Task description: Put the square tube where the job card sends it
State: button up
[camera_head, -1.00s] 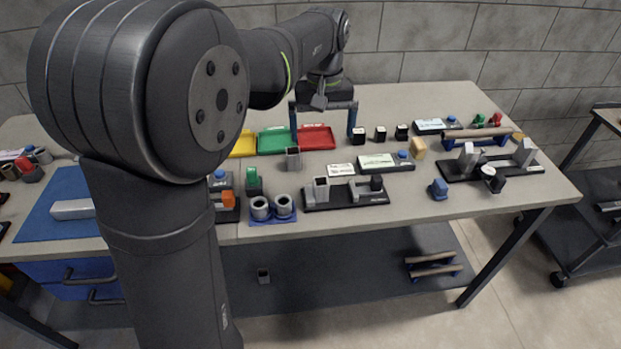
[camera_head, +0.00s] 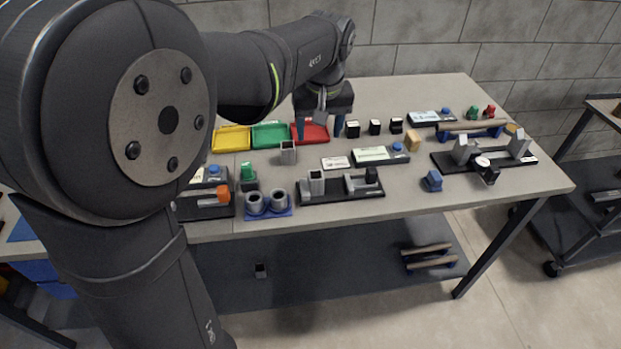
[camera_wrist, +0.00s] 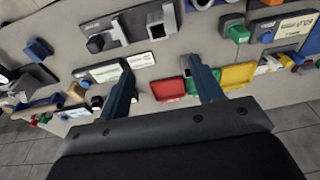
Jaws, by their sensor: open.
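A grey square tube (camera_head: 288,152) stands upright on the table in front of the red tray (camera_head: 310,133). I cannot tell which one the task means. A small white card (camera_head: 336,162) lies behind the fixture, also in the wrist view (camera_wrist: 141,60); its print is too small to read. My gripper (camera_head: 319,130) is open and empty above the red tray area. Its two fingers show in the wrist view (camera_wrist: 160,72), pointing toward the table.
Yellow (camera_head: 232,138) and green (camera_head: 270,135) trays stand left of the red one. A device with a pale screen (camera_head: 378,155) and a tan block (camera_head: 413,141) lie right of the card. Grey rings in a blue holder (camera_head: 268,204) sit near the front edge.

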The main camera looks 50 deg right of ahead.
jog(key=s+a+t+h, duration=0.2)
jog(key=s+a, duration=0.1)
send_over(316, 177)
jog(key=s+a, duration=0.2)
notch_tip(316, 177, down, 12)
jog(key=shift+s+f, duration=0.1)
jog(key=shift+s, duration=0.05)
jog(key=shift+a+x, duration=0.2)
jog(key=shift+x, duration=2.4)
jog(key=c, duration=1.3)
grip_shut()
